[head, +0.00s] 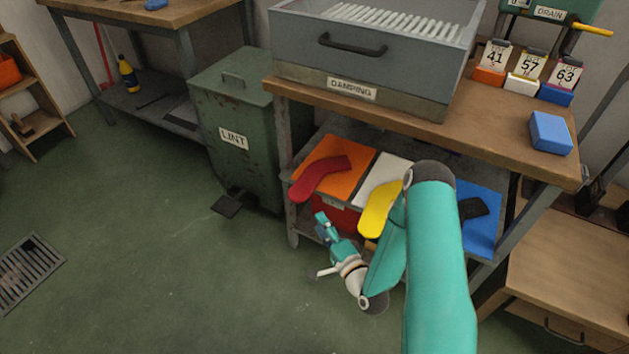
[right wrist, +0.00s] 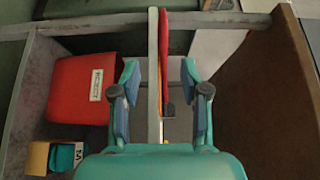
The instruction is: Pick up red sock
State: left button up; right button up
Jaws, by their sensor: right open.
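The red sock (head: 320,178) lies flat on the orange panel (head: 340,152) at the left of the shelf under the workbench, its lower end at the panel's front edge. My right gripper (head: 324,226) is just in front of and below the sock, apart from it in the head view. In the right wrist view, the open jaws (right wrist: 160,84) have the pale shelf edge between them, with the red sock (right wrist: 163,35) seen edge-on as a thin red strip beside it. Nothing is visibly held. My left gripper is not in view.
A yellow sock (head: 378,207) lies on the white panel, partly behind my right arm, and a black sock (head: 473,208) on the blue panel (head: 483,232). A red bin (right wrist: 85,90) sits below the shelf. The green lint bin (head: 233,135) stands left; floor in front is clear.

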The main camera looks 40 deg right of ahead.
send_near(295, 184)
jog(key=shift+w+d+f+b, duration=0.2)
jog(key=shift+w+f, duration=0.1)
jog(key=shift+w, duration=0.3)
jog(key=shift+w+d+f+b, duration=0.1)
jog(key=shift+w+f+b, duration=0.15)
jog(key=shift+w, duration=0.35)
jog(key=shift+w+d+r+b, duration=0.1)
jog(key=shift+w+d+b, duration=0.1)
jog(key=shift+w, duration=0.65)
jog(key=shift+w+d+b, duration=0.15)
jog(key=shift+w+d, duration=0.05)
jog(key=shift+w, duration=0.65)
jog(key=shift+w+d+r+b, duration=0.1)
jog(key=shift+w+d+b, duration=0.15)
jog(key=shift+w, duration=0.6)
jog(key=shift+c, duration=0.3)
grip_shut()
